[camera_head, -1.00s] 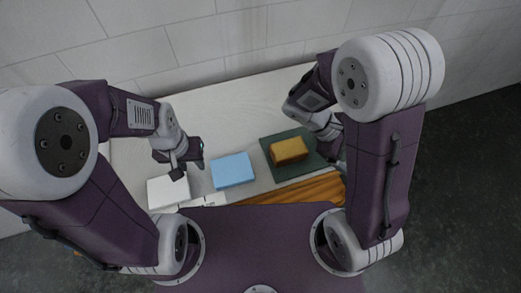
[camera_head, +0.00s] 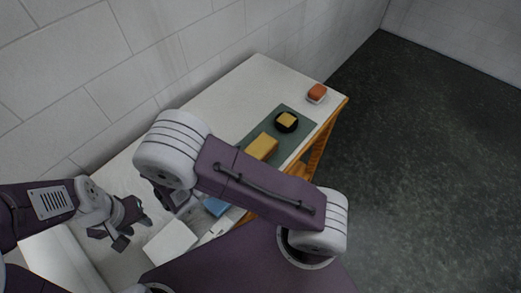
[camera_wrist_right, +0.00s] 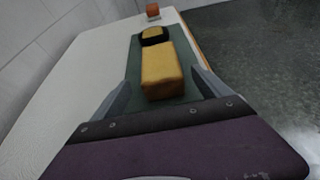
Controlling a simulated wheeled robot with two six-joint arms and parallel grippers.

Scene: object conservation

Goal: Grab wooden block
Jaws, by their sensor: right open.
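A long yellow-brown block (camera_head: 262,146), the likely wooden block, lies on the green mat, partly hidden by my right arm in the head view. In the right wrist view, the block (camera_wrist_right: 161,72) lies ahead, its near end appearing between the fingertips of my open right gripper (camera_wrist_right: 160,80). Nothing is gripped there. In the head view my right arm hides most of that gripper. My left gripper (camera_head: 132,232) looks open and empty near the white block (camera_head: 170,243).
A smaller yellow block (camera_head: 286,119) sits in a black bowl (camera_head: 288,129) on the green mat (camera_head: 294,110). A red-orange block (camera_head: 317,91) stands on a white dish at the table's far end. A blue block (camera_head: 215,206) is partly hidden. The table's wall side is clear.

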